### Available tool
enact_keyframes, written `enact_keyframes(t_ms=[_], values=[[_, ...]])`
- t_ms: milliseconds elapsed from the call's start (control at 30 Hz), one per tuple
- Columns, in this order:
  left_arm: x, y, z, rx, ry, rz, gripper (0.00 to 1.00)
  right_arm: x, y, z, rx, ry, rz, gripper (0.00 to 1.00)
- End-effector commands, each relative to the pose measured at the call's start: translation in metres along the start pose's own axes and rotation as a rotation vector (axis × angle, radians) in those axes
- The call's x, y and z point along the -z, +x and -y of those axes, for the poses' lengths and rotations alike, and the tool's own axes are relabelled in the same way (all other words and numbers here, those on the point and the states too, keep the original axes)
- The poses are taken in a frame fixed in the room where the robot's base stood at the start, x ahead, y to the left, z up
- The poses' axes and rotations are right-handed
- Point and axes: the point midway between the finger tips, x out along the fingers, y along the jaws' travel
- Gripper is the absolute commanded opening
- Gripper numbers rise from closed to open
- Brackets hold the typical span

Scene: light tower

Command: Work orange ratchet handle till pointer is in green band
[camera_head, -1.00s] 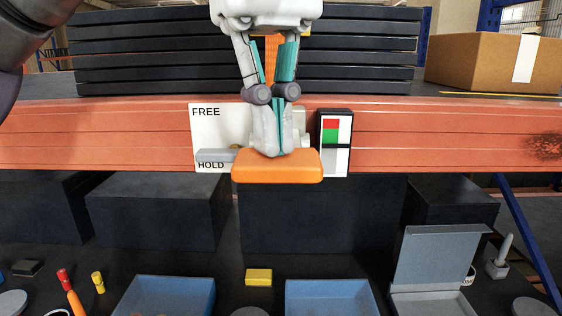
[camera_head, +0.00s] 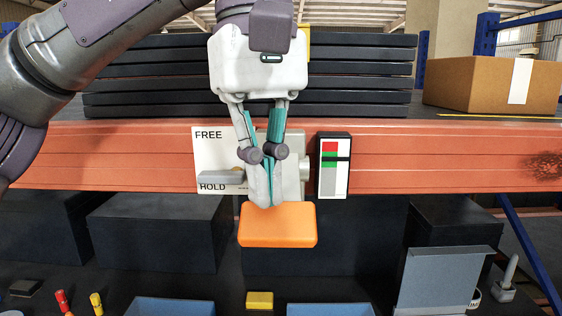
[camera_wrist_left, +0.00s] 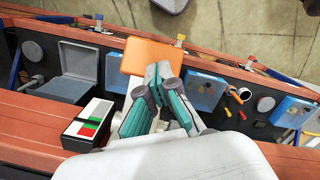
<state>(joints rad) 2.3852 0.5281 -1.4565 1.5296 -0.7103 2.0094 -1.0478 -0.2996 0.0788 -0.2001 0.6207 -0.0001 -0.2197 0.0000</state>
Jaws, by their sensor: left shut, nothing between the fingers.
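The orange ratchet handle (camera_head: 277,225) hangs low in front of the red beam, below its bottom edge. My left gripper (camera_head: 265,203) is shut and empty, fingers pointing down, with its tips at the handle's upper edge. In the left wrist view the tips (camera_wrist_left: 160,72) overlap the orange handle (camera_wrist_left: 150,52); whether they touch is unclear. The gauge (camera_head: 333,165) right of the mechanism has red on top, green below it and grey at the bottom. Its dark pointer bar (camera_head: 337,159) lies across the green band. My right gripper is not in view.
A white FREE/HOLD plate (camera_head: 208,155) is left of the mechanism, with a grey lever (camera_head: 221,177) just above HOLD. Dark slabs (camera_head: 350,75) are stacked behind the red beam (camera_head: 430,160). A cardboard box (camera_head: 470,85) stands at right. Blue trays (camera_head: 170,306) lie below.

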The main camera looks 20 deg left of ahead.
Motion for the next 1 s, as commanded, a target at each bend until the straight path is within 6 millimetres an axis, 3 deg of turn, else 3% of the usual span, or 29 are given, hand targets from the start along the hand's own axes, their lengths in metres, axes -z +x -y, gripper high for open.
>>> enact_keyframes(t_ms=[100,467,867,1000], values=[[0.01,-0.003,0.0,0.0,-0.007,-0.003,0.0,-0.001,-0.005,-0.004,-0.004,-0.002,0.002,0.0],[0.009,-0.007,0.0,0.002,-0.009,-0.005,0.0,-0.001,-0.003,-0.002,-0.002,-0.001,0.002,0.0],[0.005,-0.055,0.001,-0.007,-0.01,-0.009,0.0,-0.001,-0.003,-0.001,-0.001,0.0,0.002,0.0],[0.004,-0.064,0.0,0.005,-0.005,-0.005,0.0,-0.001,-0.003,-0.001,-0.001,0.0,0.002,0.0]])
